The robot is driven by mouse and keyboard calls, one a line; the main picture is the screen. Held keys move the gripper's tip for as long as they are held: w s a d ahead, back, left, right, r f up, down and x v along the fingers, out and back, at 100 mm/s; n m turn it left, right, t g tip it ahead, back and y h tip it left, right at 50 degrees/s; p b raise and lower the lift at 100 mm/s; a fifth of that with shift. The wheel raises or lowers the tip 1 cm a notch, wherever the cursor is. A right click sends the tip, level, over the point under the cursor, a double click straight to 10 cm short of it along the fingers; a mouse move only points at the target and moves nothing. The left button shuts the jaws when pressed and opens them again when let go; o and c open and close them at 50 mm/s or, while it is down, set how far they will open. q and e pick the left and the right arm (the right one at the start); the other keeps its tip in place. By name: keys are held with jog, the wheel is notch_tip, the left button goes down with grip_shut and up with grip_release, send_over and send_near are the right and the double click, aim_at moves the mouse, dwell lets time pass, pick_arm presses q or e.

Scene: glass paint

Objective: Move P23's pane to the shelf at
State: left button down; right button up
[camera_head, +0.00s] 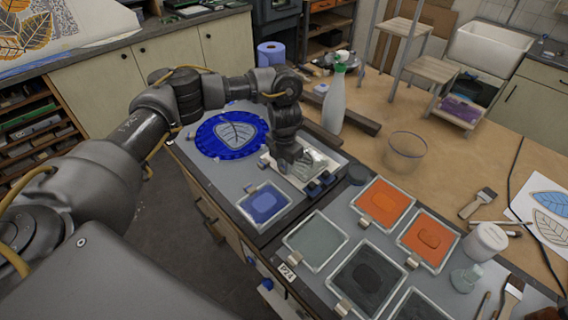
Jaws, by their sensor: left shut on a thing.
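My left gripper (321,184) reaches down over the grey work board on the bench, its dark fingertips close together. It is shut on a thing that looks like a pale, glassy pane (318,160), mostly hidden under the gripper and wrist. I cannot tell whether the pane touches the board. A framed blue pane (264,203) lies just in front and to the left. Orange panes (383,203), a grey pane (316,241) and a dark pane (366,278) lie to the right. A small tag (287,272) seems to start with P2. No shelf marked for the pane is identifiable. My right gripper is out of view.
The wooden bench (455,150) is clear beyond the bowl.

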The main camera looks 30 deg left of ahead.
pick_arm(q)
jog(key=shift+f, duration=0.25)
jog(key=c, duration=1.2)
grip_release()
jog(key=shift+r, duration=0.15)
notch_tip(320, 180, up, 11)
jog(key=b, duration=0.2)
jog(key=shift+d+f+b, duration=0.2)
jog(key=shift+d+b, duration=0.05)
jog(key=shift+b, duration=0.1)
